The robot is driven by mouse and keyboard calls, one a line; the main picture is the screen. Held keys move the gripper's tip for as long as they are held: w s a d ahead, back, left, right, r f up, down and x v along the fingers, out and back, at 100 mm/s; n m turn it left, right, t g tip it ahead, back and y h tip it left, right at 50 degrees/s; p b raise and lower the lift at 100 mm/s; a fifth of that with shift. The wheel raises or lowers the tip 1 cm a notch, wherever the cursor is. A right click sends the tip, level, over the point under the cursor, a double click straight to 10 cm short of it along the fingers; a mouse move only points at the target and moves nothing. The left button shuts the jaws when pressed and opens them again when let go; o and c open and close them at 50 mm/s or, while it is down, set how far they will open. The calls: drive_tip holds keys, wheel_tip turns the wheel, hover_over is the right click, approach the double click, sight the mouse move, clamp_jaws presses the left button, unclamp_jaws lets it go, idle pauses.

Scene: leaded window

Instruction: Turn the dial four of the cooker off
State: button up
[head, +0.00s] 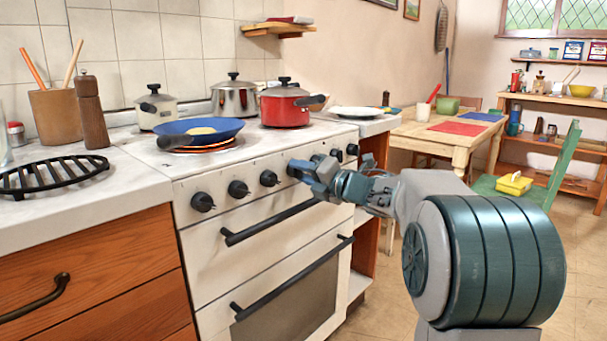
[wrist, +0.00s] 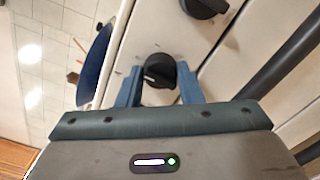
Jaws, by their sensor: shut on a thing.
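The white cooker (head: 255,215) has a row of black dials along its front panel. Three dials, the third one (head: 269,178) among them, show left of my gripper, and two more (head: 351,149) show to its right. My gripper (head: 296,170) is at the fourth dial from the left and mostly hides it in the head view. In the wrist view, dial four (wrist: 158,72) sits between the two blue fingers of my gripper (wrist: 159,82), which are shut on it. A pale mark shows on the dial's left side. Another dial (wrist: 205,6) is at the top.
A blue pan (head: 215,129) with pale food sits over a glowing orange ring (head: 205,147). A red pot (head: 285,107) and two other pots stand behind. Black oven handles (head: 270,222) stick out below the dials.

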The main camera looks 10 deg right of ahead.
drive_tip(key=o, duration=1)
drive_tip(key=shift+d, duration=0.1)
drive_tip(key=p+v, duration=0.3)
drive_tip(key=v, duration=1)
drive_tip(key=shift+s+d, duration=0.25)
drive_tip(key=shift+s, duration=0.1)
